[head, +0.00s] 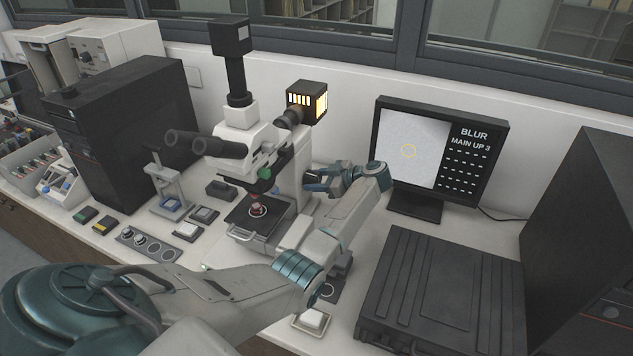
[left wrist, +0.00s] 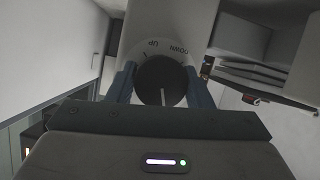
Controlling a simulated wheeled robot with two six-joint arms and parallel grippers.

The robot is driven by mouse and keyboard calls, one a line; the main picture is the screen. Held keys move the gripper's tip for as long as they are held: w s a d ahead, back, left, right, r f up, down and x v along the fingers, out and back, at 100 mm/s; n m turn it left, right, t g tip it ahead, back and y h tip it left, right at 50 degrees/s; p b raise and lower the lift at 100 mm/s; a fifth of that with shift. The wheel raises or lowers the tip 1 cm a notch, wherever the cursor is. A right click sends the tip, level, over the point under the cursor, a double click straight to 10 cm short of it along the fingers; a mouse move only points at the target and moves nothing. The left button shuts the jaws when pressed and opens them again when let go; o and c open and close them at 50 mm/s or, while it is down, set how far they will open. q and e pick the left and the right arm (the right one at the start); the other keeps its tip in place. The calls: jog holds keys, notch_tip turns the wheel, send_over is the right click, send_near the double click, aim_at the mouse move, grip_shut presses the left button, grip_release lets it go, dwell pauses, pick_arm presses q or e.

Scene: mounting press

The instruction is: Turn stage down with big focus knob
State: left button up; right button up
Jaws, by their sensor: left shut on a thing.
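The microscope (head: 238,138) stands at the middle of the bench, with its stage (head: 258,222) under the objectives. My left gripper (head: 322,180) is at the right side of the microscope body. In the left wrist view the big focus knob (left wrist: 162,80) is a dark round disc with a pale line pointing to the bottom of the picture. A white ring behind it reads UP and DOWN. The blue-grey fingers of the left gripper (left wrist: 161,86) are on both sides of the knob, shut on it. My right gripper is not in view.
The monitor (head: 440,150) shows a grey picture with a yellow circle and reads BLUR, MAIN UP 3. A dark case (head: 440,290) lies to the right of my arm. A black box (head: 125,130) stands left of the microscope. Small trays and holders (head: 150,243) lie in front.

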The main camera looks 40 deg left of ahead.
pick_arm(q)
jog(key=n+t+b, duration=0.2)
jog(key=n, duration=0.1)
jog(key=shift+f+y+b, duration=0.15)
jog(key=shift+y+b, duration=0.2)
jog(key=shift+y, duration=0.05)
jog(key=n+t+y+b, duration=0.1)
jog(key=n+b, duration=0.2)
jog(key=b, duration=0.2)
jog(key=n+t+y+b, duration=0.1)
jog(key=n+t+b, duration=0.1)
jog(key=n+b, duration=0.1)
jog(key=shift+s+f+n+b, duration=0.15)
jog(key=shift+n+b, duration=0.15)
jog(key=shift+b, duration=0.6)
jog(key=shift+n+y+b, duration=0.5)
jog(key=shift+n+b, duration=0.2)
jog(key=shift+b, duration=0.3)
jog(key=shift+r+n+b, duration=0.2)
jog(key=shift+n+b, duration=0.1)
jog(key=shift+b, duration=0.1)
jog(key=o, duration=1)
jog(key=shift+r, duration=0.2)
